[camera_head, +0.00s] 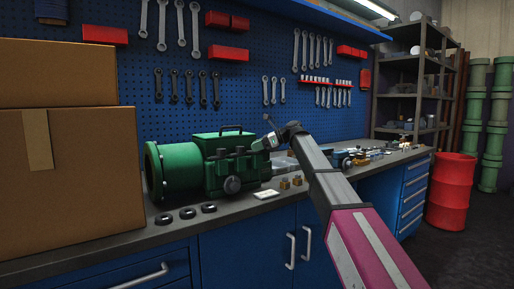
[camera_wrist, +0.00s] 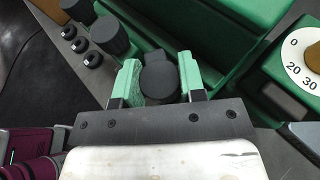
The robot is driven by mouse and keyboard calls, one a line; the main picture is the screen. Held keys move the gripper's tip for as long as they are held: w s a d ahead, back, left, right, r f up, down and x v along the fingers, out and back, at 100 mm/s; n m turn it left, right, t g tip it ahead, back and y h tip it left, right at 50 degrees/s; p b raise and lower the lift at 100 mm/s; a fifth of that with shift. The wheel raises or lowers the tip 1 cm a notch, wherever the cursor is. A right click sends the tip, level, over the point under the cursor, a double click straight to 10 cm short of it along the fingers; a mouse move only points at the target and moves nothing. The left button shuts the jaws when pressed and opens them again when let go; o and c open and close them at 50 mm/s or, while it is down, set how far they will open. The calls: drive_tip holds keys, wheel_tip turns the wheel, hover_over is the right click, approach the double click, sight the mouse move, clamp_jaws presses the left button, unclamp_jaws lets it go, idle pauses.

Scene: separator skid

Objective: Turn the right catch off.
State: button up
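The green separator (camera_head: 190,168) stands on the workbench with a row of black catches on its front. In the wrist view the right catch (camera_wrist: 158,80), a black round knob with a tab at its far side, is between my gripper's two green-padded fingers (camera_wrist: 159,80). The fingers stand apart on either side of it; whether the pads touch it is unclear. Two more black catches, the middle one (camera_wrist: 108,35) and the left one (camera_wrist: 78,9), lie to the upper left. In the head view my gripper (camera_head: 264,142) is at the separator's right end.
A green gauge with a numbered white dial (camera_wrist: 306,55) sits close on the right. Several black rings (camera_head: 187,213) and small brass pieces (camera_head: 291,182) lie on the bench front (camera_head: 225,210). Cardboard boxes (camera_head: 85,150) stand at the left. A tool pegboard is behind.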

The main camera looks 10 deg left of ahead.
drive_tip(key=shift+w+n+g, duration=0.1)
drive_tip(key=shift+n+g, duration=0.2)
drive_tip(key=shift+n+g+h, duration=0.4)
drive_tip(key=shift+n+g, duration=0.6)
drive_tip(key=shift+g, duration=0.1)
drive_tip(key=shift+n+g+h, duration=0.9)
drive_tip(key=shift+n+g, duration=0.7)
drive_tip(key=shift+g, duration=0.1)
drive_tip(key=o, duration=0.9)
